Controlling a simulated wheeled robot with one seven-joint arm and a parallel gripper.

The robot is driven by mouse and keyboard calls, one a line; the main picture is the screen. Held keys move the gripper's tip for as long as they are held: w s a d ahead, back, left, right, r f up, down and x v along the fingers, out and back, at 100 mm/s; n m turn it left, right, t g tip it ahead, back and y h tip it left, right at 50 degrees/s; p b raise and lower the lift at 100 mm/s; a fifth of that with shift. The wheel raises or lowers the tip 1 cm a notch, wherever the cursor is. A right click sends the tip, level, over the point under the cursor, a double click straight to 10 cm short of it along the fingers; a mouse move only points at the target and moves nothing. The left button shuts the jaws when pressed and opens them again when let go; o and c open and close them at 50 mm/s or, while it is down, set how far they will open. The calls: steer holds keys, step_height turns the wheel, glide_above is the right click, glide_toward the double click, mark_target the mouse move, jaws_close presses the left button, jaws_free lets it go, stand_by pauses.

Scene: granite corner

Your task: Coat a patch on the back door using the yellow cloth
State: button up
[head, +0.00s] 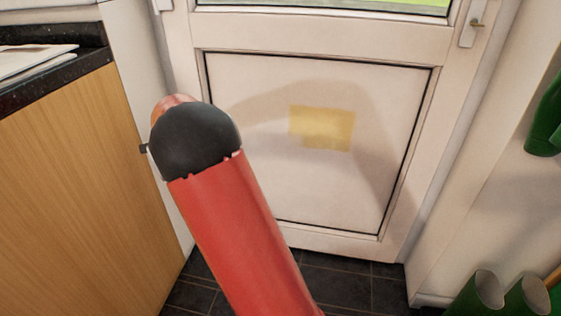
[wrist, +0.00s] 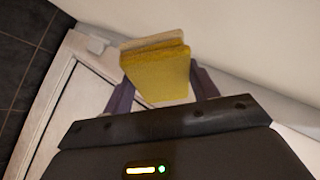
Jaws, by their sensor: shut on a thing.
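The back door (head: 240,205) is white with a framed lower panel and stands in the middle of the head view. A pale yellow patch (head: 322,128) with a stepped outline shows on the panel, right of its middle. The yellow cloth (wrist: 160,75) is a folded, thick pad in the wrist view. My gripper (wrist: 163,88) is shut on it, with a dark finger on each side. In the head view my red and black arm hides the gripper and cloth. I cannot tell whether the cloth touches any surface.
A wooden cabinet (head: 60,170) with a dark granite worktop (head: 60,78) stands at the left, with papers (head: 35,60) on it. Green boots (head: 500,300) stand at the lower right. A door handle (head: 476,22) is at the upper right. Dark floor tiles (head: 345,280) lie below the door.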

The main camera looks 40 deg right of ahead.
steer(key=d+f, duration=0.1)
steer(key=d+f+m+h, duration=0.1)
steer(key=d+f+m+t, duration=0.1)
steer(key=shift+s+f+h, duration=0.2)
steer(key=shift+s+h, duration=0.1)
steer(key=shift+h, duration=0.1)
steer(key=s+d+f+m+h+b, duration=0.1)
steer(key=s+d+f+m+h, duration=0.2)
steer(key=d+f+m+h, duration=0.3)
steer(key=m+g+h+b, duration=0.2)
steer(key=m+g+h, duration=0.4)
steer(key=m+h, duration=0.25)
glide_toward(292, 139)
steer(key=s, duration=0.3)
steer(key=shift+w+d+r, duration=0.1)
steer(key=shift+w+d, duration=0.75)
steer(key=shift+d, duration=0.3)
steer(key=shift+w+d+r, duration=0.1)
steer(key=shift+w+d, duration=0.75)
steer(key=shift+d, duration=0.3)
steer(key=shift+w+d, duration=0.6)
steer(key=shift+d, duration=0.15)
